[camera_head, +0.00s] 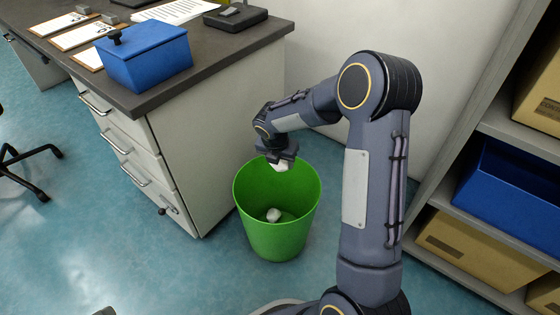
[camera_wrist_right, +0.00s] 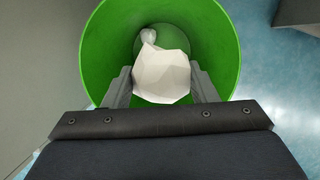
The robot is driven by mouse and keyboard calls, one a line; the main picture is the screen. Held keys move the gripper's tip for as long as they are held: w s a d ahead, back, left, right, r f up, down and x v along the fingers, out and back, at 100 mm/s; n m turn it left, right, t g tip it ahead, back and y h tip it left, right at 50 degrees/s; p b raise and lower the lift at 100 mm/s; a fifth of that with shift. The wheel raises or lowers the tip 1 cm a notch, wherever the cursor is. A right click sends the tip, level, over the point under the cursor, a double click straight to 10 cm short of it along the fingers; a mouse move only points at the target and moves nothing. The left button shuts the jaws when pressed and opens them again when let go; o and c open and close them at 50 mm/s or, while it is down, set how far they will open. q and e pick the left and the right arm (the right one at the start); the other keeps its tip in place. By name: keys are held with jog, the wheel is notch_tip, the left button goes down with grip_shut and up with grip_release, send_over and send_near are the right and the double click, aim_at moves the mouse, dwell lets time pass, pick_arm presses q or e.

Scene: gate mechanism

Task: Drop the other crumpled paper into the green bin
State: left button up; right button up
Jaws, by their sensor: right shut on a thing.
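The green bin (camera_head: 277,235) stands on the floor beside the desk's drawers. One crumpled white paper (camera_head: 273,214) lies at its bottom; it also shows in the right wrist view (camera_wrist_right: 149,36). My right gripper (camera_head: 280,160) is over the bin's mouth, pointing down. It is shut on another crumpled white paper (camera_head: 280,167). In the right wrist view this held paper (camera_wrist_right: 162,76) sits between the two fingers, with the green bin (camera_wrist_right: 225,50) around and below it. My left gripper is not in view.
The desk (camera_head: 225,45) at the left carries a blue box (camera_head: 145,58) with a lid, clipboards and a paper sheet. A shelf (camera_head: 520,140) with a blue crate (camera_head: 510,190) and cardboard boxes stands at the right. An office chair's base (camera_head: 28,165) is at the far left.

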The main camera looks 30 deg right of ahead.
aim_at(277, 167)
notch_tip(277, 167, down, 4)
jog(key=b, duration=0.3)
jog(key=shift+f, duration=0.2)
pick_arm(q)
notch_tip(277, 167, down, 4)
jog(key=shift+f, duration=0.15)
pick_arm(e)
jog(key=shift+r, duration=0.1)
jog(key=o, duration=1)
jog(key=shift+o, duration=0.2)
jog(key=shift+r, duration=0.1)
jog(key=p+v, duration=0.4)
jog(key=v, duration=0.3)
jog(key=shift+s+a+r, duration=0.1)
jog(key=shift+r, duration=0.2)
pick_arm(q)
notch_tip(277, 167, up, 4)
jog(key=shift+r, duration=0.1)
